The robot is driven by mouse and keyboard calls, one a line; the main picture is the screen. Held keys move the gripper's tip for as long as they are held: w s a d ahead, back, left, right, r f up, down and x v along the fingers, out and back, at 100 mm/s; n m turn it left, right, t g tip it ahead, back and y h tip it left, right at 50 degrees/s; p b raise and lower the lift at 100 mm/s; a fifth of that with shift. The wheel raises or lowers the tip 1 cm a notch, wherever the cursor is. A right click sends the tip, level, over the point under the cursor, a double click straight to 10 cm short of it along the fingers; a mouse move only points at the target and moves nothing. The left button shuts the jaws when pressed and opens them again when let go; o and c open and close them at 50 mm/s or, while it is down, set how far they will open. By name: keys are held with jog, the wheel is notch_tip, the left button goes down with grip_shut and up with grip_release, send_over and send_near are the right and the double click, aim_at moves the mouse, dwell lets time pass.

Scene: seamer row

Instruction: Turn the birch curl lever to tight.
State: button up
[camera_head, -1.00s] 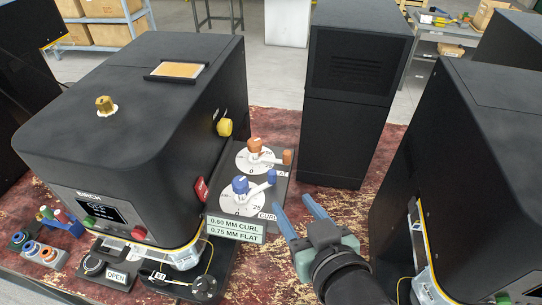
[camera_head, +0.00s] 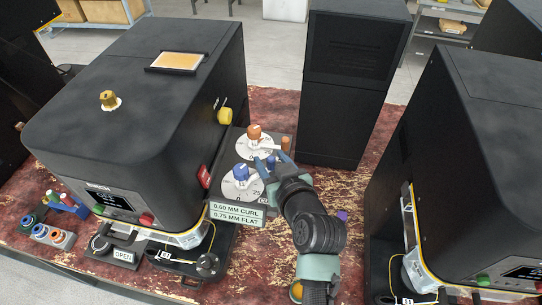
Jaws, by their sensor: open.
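The birch machine (camera_head: 130,110) is the large black seamer at left. On the panel at its right side, the curl dial (camera_head: 239,189) has a blue hub (camera_head: 241,172) and a lever with a blue handle (camera_head: 271,163) pointing up and right. My gripper (camera_head: 264,168) is open, coming from the lower right. Its blue fingers are at the blue handle; their like colours overlap, so I cannot tell whether they touch it. Behind it, the flat dial (camera_head: 251,148) has an orange hub and an orange-ended lever (camera_head: 285,143).
A green label (camera_head: 237,214) reading 0.60 mm curl and 0.75 mm flat is at the panel's front. A tall black cabinet (camera_head: 345,90) stands behind, and another black machine (camera_head: 450,170) at right. A yellow knob (camera_head: 225,116) sticks out from the birch machine's side.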

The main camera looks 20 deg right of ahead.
jog(key=shift+w+f, duration=0.1)
jog(key=shift+w, duration=0.1)
grip_shut()
dwell(1.4)
